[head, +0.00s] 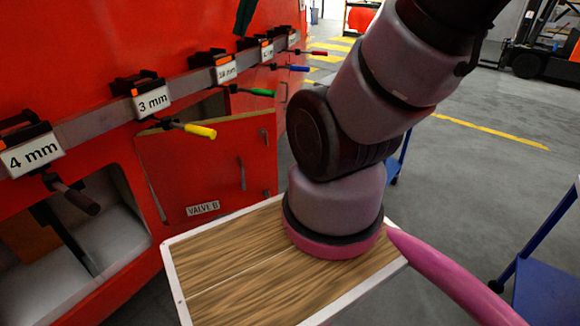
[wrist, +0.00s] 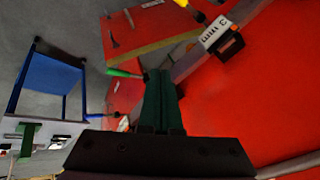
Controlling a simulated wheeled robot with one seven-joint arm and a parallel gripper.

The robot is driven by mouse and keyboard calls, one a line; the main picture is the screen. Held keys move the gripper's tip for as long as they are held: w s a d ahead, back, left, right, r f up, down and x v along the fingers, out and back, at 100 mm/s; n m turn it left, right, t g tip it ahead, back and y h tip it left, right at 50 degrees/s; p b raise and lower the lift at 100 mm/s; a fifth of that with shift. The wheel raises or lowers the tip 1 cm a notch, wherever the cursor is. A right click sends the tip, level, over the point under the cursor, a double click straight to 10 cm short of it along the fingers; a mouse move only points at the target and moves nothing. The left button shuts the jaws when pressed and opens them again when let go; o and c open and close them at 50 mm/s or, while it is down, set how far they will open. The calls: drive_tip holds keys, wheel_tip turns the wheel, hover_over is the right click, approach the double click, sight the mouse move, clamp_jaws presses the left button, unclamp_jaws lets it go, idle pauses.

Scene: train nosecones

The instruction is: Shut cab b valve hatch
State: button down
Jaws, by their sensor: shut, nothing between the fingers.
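The valve B hatch (head: 222,160) is a red panel with a "VALVE B" label and dark handles, low on the red cab side in the head view. It stands open, swung out from the cab, with its tan top edge and a dark opening (head: 203,106) showing behind. It also shows upside down in the wrist view (wrist: 155,28). My gripper (wrist: 161,75) has dark green fingers, shut together with nothing between them. In the head view my gripper (head: 243,18) shows at the top edge, above the rail and apart from the hatch.
A grey rail (head: 100,122) crosses the cab above the hatch, with size labels and clamps. Yellow (head: 200,131), green (head: 262,93), blue and red handles stick out from it. A blue cart (head: 545,275) stands at the right. A forklift (head: 540,45) is far back.

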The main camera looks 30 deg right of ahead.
drive_tip(key=w+d+f+m+g+y, duration=0.3)
drive_tip(key=d+f+m+y, duration=0.2)
drive_tip(key=f+m, duration=0.5)
drive_tip(key=w+d+f+m+g+y, duration=0.2)
drive_tip(key=d+f+m+y, duration=0.25)
drive_tip(key=f+m, duration=0.55)
drive_tip(key=s+d+f+m+t+y, duration=0.1)
drive_tip(key=d+f+m+t+y, duration=0.15)
drive_tip(key=f+m+t, duration=0.35)
drive_tip(key=d+f+m+t+y, duration=0.1)
drive_tip(key=d+f+m, duration=0.25)
drive_tip(key=f, duration=0.45)
drive_tip(key=m+t+h, duration=0.5)
drive_tip(key=m+t, duration=0.2)
drive_tip(key=m, duration=0.5)
approach(267, 163)
drive_tip(key=x, duration=0.5)
drive_tip(key=shift+s+a, duration=0.1)
drive_tip(key=shift+a, duration=0.25)
drive_tip(key=shift+w+d, duration=0.1)
drive_tip(key=shift+w, duration=0.35)
